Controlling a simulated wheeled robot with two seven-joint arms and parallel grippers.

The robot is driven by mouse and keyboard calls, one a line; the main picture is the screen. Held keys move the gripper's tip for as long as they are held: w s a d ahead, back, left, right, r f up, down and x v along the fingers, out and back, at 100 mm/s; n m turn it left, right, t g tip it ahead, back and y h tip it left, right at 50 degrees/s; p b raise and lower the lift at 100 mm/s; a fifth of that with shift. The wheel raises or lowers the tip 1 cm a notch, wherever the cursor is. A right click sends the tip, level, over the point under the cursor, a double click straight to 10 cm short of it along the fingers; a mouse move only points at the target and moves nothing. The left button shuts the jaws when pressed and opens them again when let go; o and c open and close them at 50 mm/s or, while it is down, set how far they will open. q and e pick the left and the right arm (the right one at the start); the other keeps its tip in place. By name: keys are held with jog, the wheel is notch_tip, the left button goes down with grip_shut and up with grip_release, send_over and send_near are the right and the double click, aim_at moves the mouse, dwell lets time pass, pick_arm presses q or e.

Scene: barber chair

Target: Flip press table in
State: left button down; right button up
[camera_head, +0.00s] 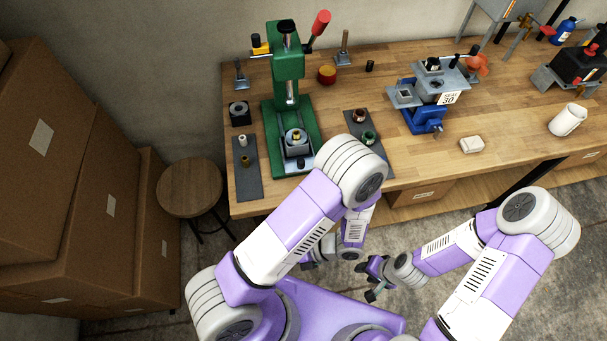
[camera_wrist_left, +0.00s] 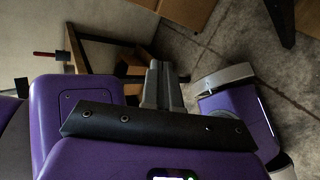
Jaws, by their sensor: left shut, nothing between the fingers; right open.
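A green arbor press (camera_head: 290,85) with a red-knobbed lever stands near the left end of the wooden workbench. On its base, below the ram, sits a grey press table (camera_head: 297,148) with a brass-coloured round piece in it. My left gripper shows in the left wrist view (camera_wrist_left: 162,86), with its fingers together and empty. In the head view it is mostly hidden by my left forearm, low in front of the bench. My right gripper (camera_head: 367,281) is open and empty, also low in front of the bench. Both grippers are apart from the press.
Dark mats with small cylinders (camera_head: 246,165) flank the press. A blue and grey fixture (camera_head: 425,105), a white block (camera_head: 471,145) and a white mug (camera_head: 567,120) stand to the right. A round stool (camera_head: 190,187) and stacked cartons (camera_head: 45,150) are at left.

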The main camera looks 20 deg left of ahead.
pick_arm(q)
jog(key=w+d+r+m+t+y+b, duration=0.1)
jog(key=w+d+r+m+t, duration=0.2)
jog(key=m+t, duration=0.5)
jog(key=w+d+r+m+t+y+b, duration=0.1)
jog(key=w+d+r+m+t+y, duration=0.1)
jog(key=w+r+m+t, duration=0.4)
jog(key=shift+w+d+r+m+t, duration=0.25)
jog(key=shift+w+d+m+t, duration=0.45)
jog(key=shift+w+m+t, duration=0.35)
jog(key=shift+w, duration=0.1)
jog(key=shift+n, duration=0.25)
jog(key=b+x, duration=0.1)
jog(key=x, duration=0.9)
jog(key=shift+a, duration=0.2)
jog(key=w, duration=0.3)
jog(key=shift+w+a+r, duration=0.1)
jog(key=shift+w, duration=0.3)
